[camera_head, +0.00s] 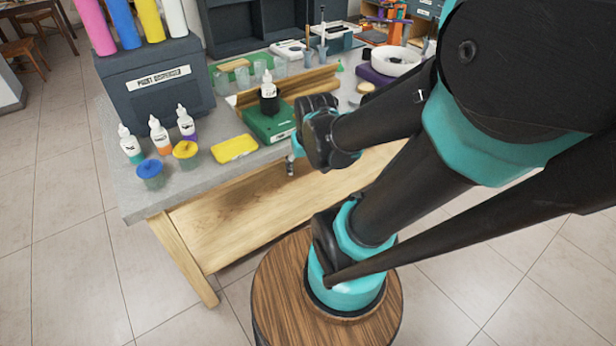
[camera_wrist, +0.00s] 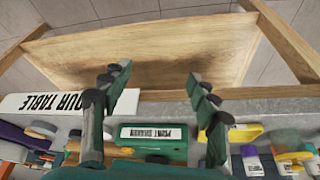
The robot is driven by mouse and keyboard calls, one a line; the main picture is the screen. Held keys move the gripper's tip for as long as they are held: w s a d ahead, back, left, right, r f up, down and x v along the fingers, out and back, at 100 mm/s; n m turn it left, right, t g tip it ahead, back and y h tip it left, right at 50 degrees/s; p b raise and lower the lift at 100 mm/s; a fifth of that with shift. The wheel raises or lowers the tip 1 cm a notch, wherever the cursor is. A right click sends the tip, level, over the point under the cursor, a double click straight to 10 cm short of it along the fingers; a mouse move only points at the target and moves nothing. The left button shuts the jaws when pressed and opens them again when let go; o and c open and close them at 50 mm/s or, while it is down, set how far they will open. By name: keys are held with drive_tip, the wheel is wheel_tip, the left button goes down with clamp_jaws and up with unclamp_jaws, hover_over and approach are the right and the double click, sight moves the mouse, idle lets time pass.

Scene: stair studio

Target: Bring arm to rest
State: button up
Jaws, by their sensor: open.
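My arm reaches across the head view toward the front edge of the grey work table (camera_head: 150,205). My gripper (camera_head: 291,165) hangs beside that edge, partly hidden behind my own wrist. In the wrist view my gripper (camera_wrist: 160,80) shows two dark fingers spread wide apart, with nothing between the tips. The wooden lower shelf (camera_wrist: 150,50) lies beyond the tips. A green box (camera_wrist: 153,145) with a white label shows between the finger bases, on the table; it also shows in the head view (camera_head: 262,126) with a bottle on it.
A yellow sponge (camera_head: 234,148), a blue-lidded cup (camera_head: 151,170), a yellow-lidded cup (camera_head: 186,152) and several dropper bottles stand near the table's left front. A dark paint dispenser (camera_head: 160,95) and a white bowl (camera_head: 394,61) are farther back.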

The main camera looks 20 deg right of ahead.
drive_tip(key=s+f, duration=0.2)
drive_tip(key=s, duration=0.1)
drive_tip(key=shift+f+n, duration=0.1)
drive_tip(key=shift+n, duration=0.2)
drive_tip(key=shift+w, duration=0.1)
drive_tip(key=shift+c, duration=0.6)
idle(0.8)
